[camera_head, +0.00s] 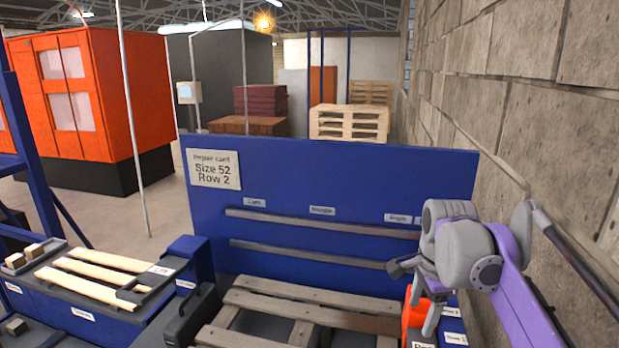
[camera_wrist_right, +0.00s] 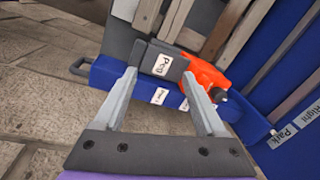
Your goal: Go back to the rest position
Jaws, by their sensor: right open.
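My right gripper (camera_head: 423,314) is at the right of the head view, beside the stone wall and in front of the blue board. Its fingers point down. In the right wrist view my right gripper (camera_wrist_right: 160,76) is open, its two fingers spread with nothing held between them. An orange tool with a grey labelled part (camera_wrist_right: 200,74) lies just beyond the fingers, on a blue unit (camera_wrist_right: 112,76). The orange tool (camera_head: 410,306) is partly hidden behind the fingers in the head view. My left gripper is not in view.
A wooden pallet (camera_head: 290,305) lies below the blue board (camera_head: 330,170), which carries a "Size 52 Row 2" card (camera_head: 214,169). Loose planks (camera_head: 92,278) lie on the blue bench at left. The stone wall (camera_head: 560,110) stands close to my right arm.

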